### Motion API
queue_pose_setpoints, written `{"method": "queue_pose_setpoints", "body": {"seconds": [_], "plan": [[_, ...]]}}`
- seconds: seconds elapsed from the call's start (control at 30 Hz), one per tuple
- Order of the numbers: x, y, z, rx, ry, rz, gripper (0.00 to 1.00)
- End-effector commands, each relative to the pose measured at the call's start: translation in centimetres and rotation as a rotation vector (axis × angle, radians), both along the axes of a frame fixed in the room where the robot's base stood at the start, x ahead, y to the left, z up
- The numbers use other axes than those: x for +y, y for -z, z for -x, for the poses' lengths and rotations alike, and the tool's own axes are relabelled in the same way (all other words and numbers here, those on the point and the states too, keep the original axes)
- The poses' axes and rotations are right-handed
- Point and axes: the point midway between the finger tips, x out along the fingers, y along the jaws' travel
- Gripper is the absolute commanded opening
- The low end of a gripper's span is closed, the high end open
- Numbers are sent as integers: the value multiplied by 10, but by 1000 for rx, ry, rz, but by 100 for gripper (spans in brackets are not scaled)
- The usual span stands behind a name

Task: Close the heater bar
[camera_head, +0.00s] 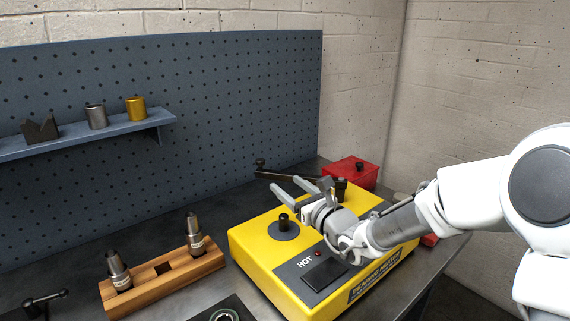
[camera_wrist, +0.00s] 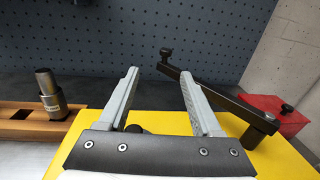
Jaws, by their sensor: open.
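The yellow bearing heater (camera_head: 255,248) stands on the bench with a "HOT" label and a red light on its front panel. Its dark heater bar (camera_head: 292,173) runs from a pivot post (camera_head: 341,188) at the back right, out past the heater's rear edge, to a small knob (camera_head: 260,163). In the wrist view the bar (camera_wrist: 215,88) slants behind the right finger, its knob (camera_wrist: 166,53) beyond the fingertips. My gripper (camera_head: 285,184) is open and empty above the heater, apart from the bar. A black-topped post (camera_head: 283,221) rises from a grey disc on the heater, left of my gripper.
A red box (camera_head: 350,171) with a black knob stands behind the heater. A wooden block (camera_head: 165,283) with two metal cylinders is at left. A blue pegboard (camera_head: 220,120) with a shelf (camera_head: 90,136) rises behind the bench. Bare bench lies between heater and pegboard.

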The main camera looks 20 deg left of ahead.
Motion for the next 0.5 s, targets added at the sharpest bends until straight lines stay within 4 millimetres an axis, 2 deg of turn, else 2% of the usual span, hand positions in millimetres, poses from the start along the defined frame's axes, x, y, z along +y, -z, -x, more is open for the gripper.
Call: {"method": "queue_pose_setpoints", "body": {"seconds": [0.07, 0.27, 0.5], "plan": [[1, 8, -4, 26, 18, -18, 66], [12, 9, -14, 35, 27, -26, 66], [45, 9, -37, 35, 26, -26, 66]]}}
